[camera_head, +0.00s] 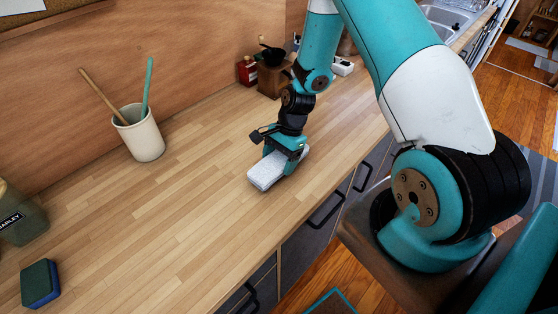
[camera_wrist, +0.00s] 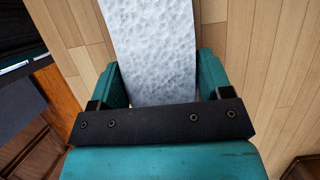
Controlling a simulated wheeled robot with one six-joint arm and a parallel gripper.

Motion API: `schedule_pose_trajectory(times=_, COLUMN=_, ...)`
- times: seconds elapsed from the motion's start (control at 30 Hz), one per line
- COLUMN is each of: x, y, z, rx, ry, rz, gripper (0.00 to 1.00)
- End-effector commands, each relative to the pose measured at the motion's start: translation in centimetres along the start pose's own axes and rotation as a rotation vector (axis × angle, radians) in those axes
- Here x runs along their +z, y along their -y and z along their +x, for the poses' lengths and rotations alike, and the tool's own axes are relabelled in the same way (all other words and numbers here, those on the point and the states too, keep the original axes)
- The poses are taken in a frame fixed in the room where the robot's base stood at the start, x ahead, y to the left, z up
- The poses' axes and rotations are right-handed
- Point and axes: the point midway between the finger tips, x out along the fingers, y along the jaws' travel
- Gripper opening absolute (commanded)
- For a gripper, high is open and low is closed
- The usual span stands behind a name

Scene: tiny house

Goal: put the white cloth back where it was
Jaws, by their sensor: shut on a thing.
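The white cloth (camera_head: 266,172) is a folded, textured pad at the wooden counter, near its front edge. In the head view my gripper (camera_head: 284,163) points down over the cloth with its fingers on either side of it. In the wrist view the cloth (camera_wrist: 155,50) lies between the two teal fingers of my gripper (camera_wrist: 157,85), and its near end is hidden behind the black bar. My gripper is shut on the cloth. I cannot tell whether the cloth rests on the counter (camera_head: 190,215) or is just above it.
A white cup (camera_head: 140,135) with two sticks stands at the left. A green-and-blue sponge (camera_head: 40,284) and a jar labelled BARLEY (camera_head: 20,215) are at the far left. A wooden block (camera_head: 272,80) and a red container (camera_head: 247,71) stand behind my gripper. The counter's middle is clear.

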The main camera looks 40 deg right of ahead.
Motion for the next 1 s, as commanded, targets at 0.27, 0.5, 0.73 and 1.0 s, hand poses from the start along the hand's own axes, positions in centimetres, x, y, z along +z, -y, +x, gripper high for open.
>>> schedule_pose_trajectory(times=0.27, x=-0.6, y=0.0, z=1.4, rx=-0.001, ry=0.0, rz=0.0, gripper=0.5)
schedule_pose_trajectory(times=0.5, x=-0.7, y=0.0, z=1.7, rx=0.0, ry=0.0, rz=0.0, gripper=0.74)
schedule_pose_trajectory(times=0.73, x=-0.6, y=0.0, z=1.6, rx=0.0, ry=0.0, rz=0.0, gripper=0.97)
schedule_pose_trajectory(times=1.0, x=-0.6, y=0.1, z=0.8, rx=-0.002, ry=-0.001, rz=0.0, gripper=0.97)
